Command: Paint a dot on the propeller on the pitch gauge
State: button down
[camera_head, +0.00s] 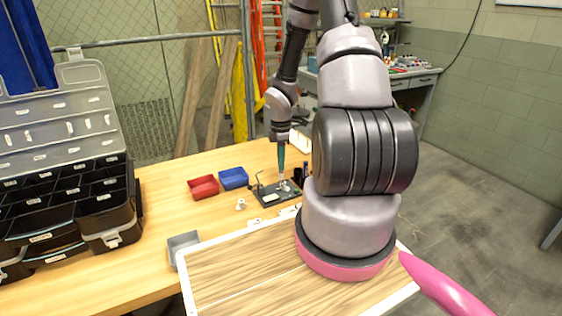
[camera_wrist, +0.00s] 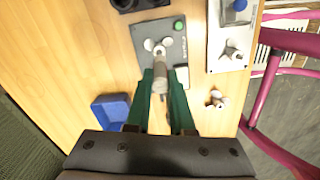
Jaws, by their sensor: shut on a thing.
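The pitch gauge is a dark grey plate (camera_head: 268,200) on the wooden bench. It shows at the top middle of the wrist view (camera_wrist: 148,31) with a green round spot and a pale block on it. A white bladed propeller (camera_wrist: 150,45) sits on the plate, partly covered by the held tool. My gripper (camera_head: 281,172) points down over the gauge, its green fingers (camera_wrist: 161,88) shut on a pale grey cylindrical tool, probably the paint marker (camera_wrist: 160,75). The tool's far end overlaps the propeller in the wrist view. I cannot tell whether it touches. No dot can be made out.
A red bin (camera_head: 203,187) and a blue bin (camera_head: 233,178) stand left of the gauge. A loose propeller (camera_head: 241,204) lies on the bench. A white board (camera_wrist: 229,58) holds another propeller. A grey bin (camera_head: 183,247) and black organizer case (camera_head: 100,200) stand further left.

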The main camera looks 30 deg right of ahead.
jog(key=shift+r, duration=2.5)
